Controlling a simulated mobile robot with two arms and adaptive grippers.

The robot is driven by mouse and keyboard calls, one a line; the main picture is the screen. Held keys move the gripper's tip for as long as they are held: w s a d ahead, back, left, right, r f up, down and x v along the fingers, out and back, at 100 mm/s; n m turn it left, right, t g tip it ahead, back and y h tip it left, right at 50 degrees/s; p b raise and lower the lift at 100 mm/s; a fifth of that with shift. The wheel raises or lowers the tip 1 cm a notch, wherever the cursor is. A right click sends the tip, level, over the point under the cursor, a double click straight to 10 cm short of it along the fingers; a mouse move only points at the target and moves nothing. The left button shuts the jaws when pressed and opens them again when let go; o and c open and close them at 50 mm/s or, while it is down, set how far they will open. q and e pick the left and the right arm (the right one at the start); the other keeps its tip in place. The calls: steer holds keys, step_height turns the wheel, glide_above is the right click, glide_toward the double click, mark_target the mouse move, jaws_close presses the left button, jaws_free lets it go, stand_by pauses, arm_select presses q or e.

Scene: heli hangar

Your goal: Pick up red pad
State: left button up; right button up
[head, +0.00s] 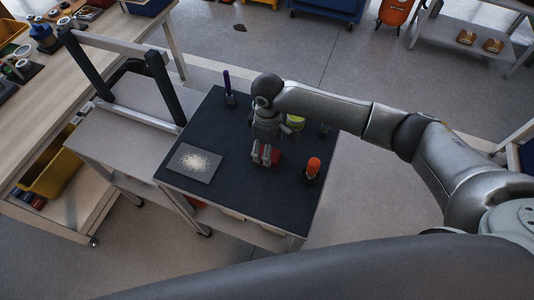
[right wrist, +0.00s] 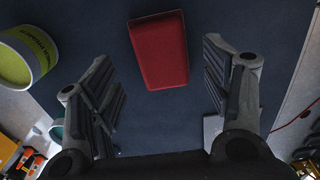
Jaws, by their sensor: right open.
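The red pad (right wrist: 158,50) lies flat on the dark cart top in the right wrist view, slightly tilted in the picture. In the head view, only part of the red pad (head: 276,157) shows beside my right gripper (head: 266,158), which hides the rest. My right gripper points down over the dark top. In the right wrist view, the right gripper (right wrist: 161,88) is open and empty, with one finger on each side, and the pad lies ahead between the finger lines. My left gripper is not in view.
A yellow-green tub (head: 296,122) stands close to the gripper, left of it in the right wrist view (right wrist: 28,52). An orange-topped item (head: 313,168), a dark blue upright item (head: 229,90) and a grey plate with pale granules (head: 195,164) share the cart top (head: 245,205).

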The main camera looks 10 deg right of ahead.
step_height(320, 180, down, 2)
steer(key=shift+s+a+f, duration=0.1)
steer(key=shift+f, duration=0.4)
steer(key=shift+c, duration=2.6)
steer(key=c, duration=0.6)
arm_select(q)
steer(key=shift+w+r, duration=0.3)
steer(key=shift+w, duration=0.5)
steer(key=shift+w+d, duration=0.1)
arm_select(e)
steer(key=shift+r, duration=0.1)
